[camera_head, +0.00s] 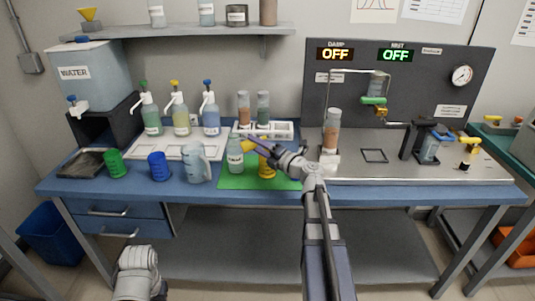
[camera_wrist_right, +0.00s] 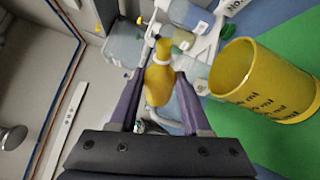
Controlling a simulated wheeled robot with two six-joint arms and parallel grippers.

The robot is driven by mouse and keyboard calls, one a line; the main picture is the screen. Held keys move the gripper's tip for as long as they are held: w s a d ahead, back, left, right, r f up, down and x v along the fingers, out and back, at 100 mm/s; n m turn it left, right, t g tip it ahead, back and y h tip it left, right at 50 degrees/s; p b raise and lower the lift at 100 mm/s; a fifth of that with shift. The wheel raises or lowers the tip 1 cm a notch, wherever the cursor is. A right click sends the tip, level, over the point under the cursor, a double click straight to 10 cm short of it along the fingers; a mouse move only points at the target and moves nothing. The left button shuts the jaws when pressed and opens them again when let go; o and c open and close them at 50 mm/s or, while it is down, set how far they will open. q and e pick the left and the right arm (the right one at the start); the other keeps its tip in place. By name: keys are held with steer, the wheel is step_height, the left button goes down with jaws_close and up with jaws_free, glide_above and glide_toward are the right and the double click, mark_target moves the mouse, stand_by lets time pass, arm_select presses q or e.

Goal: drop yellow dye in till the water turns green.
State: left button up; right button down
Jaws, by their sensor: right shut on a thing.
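My right gripper (camera_head: 246,142) is shut on the yellow bulb of a dropper (camera_wrist_right: 158,80), which sits between its two purple fingers in the right wrist view. The gripper is above the green mat (camera_head: 222,183), close to the top of a clear jar (camera_head: 235,162). I cannot tell whether the dropper's tip is inside that jar. A yellow cup (camera_head: 267,169) stands on the mat to the right of the jar; it also shows large in the right wrist view (camera_wrist_right: 235,75). A pump bottle with yellowish liquid (camera_head: 181,121) stands behind. My left gripper is out of view.
Green-topped (camera_head: 151,120) and blue-topped (camera_head: 210,120) pump bottles flank the yellow one. A green cup (camera_head: 115,164), a blue cup (camera_head: 159,167) and a pale jug (camera_head: 196,164) stand left of the mat. A white rack (camera_head: 279,131) holds two vials behind it. A metal apparatus stands right.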

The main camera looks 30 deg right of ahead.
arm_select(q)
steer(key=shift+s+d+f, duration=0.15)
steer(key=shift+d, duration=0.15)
arm_select(e)
steer(key=shift+r+m, duration=0.2)
steer(key=shift+m, duration=0.3)
stand_by(0.6)
arm_select(q)
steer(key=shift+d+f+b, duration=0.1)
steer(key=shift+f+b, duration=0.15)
steer(key=shift+b, duration=0.15)
arm_select(e)
steer(key=shift+f+t, duration=0.1)
steer(key=shift+t, duration=0.2)
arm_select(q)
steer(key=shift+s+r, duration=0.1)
